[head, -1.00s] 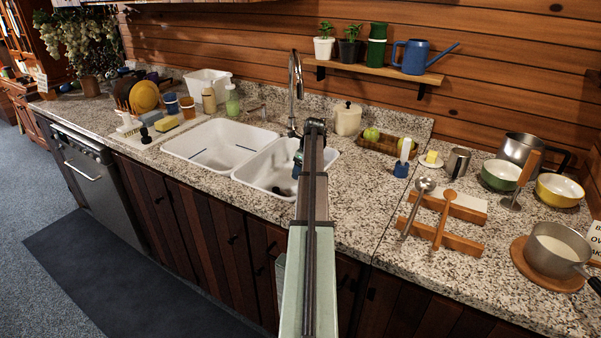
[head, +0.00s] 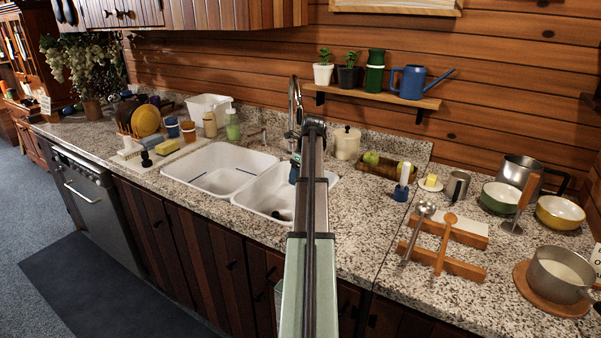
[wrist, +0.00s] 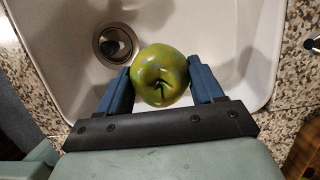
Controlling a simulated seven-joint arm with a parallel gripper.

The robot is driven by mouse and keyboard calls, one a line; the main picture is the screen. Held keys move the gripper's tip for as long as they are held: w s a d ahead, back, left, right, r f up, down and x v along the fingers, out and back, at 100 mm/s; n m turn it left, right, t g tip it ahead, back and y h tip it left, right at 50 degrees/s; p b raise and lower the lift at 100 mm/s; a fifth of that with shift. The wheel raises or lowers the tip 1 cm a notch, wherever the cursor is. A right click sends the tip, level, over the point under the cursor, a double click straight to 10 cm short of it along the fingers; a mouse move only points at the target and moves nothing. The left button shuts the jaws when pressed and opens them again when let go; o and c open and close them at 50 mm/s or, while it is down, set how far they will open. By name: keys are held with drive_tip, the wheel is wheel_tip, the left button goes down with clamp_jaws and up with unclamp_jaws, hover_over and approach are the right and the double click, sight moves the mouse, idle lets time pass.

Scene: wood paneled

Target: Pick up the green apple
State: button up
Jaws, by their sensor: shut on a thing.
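A green apple (wrist: 160,76) with a dark stem is between the two blue fingers of my gripper (wrist: 161,88) in the wrist view. The fingers press on its left and right sides. Gripper and apple are above the white sink, with the drain to the left of the apple. In the head view my gripper (head: 294,172) is mostly hidden behind my own arm, and the held apple cannot be made out there. Another green apple (head: 370,158) lies on the brown tray (head: 384,170) at the back of the counter.
The white double sink (head: 230,184) has a tall faucet (head: 295,100) behind it. A cream canister (head: 347,143) stands right of the faucet. A shelf (head: 375,93) with plants hangs above.

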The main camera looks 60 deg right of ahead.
drive_tip(key=s+a, duration=0.1)
drive_tip(key=a, duration=0.3)
drive_tip(key=s+a, duration=0.2)
drive_tip(key=a, duration=0.2)
drive_tip(key=s+a, duration=0.2)
drive_tip(key=a, duration=0.2)
